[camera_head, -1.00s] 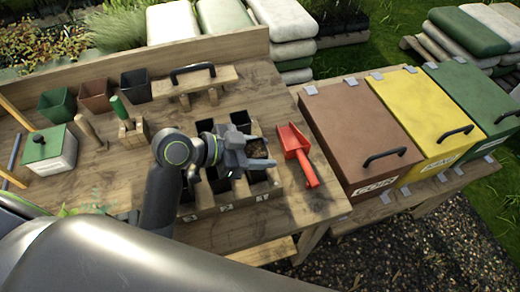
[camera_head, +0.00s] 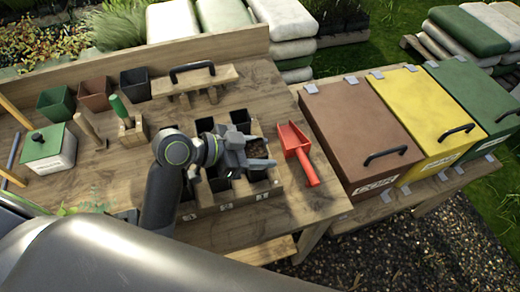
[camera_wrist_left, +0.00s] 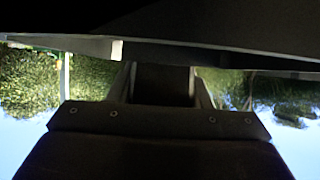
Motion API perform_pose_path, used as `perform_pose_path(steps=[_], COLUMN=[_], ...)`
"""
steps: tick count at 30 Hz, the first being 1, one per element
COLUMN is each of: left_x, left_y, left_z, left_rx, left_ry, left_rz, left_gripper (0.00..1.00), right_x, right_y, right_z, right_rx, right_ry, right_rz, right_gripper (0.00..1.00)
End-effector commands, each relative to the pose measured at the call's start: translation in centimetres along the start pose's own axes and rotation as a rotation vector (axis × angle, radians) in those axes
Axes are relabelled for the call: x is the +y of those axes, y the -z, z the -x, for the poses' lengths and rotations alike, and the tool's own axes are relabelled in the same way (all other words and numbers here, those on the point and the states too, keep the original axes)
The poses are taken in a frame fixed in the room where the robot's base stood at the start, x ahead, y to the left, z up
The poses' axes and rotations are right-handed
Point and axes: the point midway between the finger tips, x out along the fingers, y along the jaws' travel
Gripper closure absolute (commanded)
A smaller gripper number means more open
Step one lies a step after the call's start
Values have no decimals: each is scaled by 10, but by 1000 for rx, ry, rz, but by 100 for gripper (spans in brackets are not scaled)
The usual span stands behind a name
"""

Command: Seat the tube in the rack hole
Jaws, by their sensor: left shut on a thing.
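My left gripper (camera_head: 262,153) is shut on a dark square tube (camera_head: 257,148) with brown soil in its top. It holds the tube over the right side of the wooden rack (camera_head: 235,201), near the rack's right-hand holes. The tube's lower end is hidden by the gripper and the rack, so I cannot tell whether it is inside a hole. The rack has several dark square openings and pale labels along its front. The wrist view is dark, with a dark block (camera_wrist_left: 162,85) in the middle. My right gripper is not in view.
A red scoop (camera_head: 298,153) lies just right of the rack. Behind the rack is a wooden piece with a black handle (camera_head: 192,72). A green-handled tool (camera_head: 119,108) in a wooden block and several pots (camera_head: 96,95) stand to the left. Lidded bins (camera_head: 358,130) are at the right.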

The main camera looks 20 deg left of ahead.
Motion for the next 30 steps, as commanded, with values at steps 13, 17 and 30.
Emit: perform_pose_path(steps=[13, 17, 30], left_x=[0, 0, 0], left_y=[-7, -7, -16], left_z=[-4, -4, -9], left_rx=[1, 1, 1], left_ry=[0, 0, 0], left_rz=[0, 0, 0], left_gripper=[83, 83, 83], right_x=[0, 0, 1], right_y=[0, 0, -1], right_z=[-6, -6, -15], right_rx=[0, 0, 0], right_ry=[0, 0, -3], right_rz=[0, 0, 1], right_gripper=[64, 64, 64])
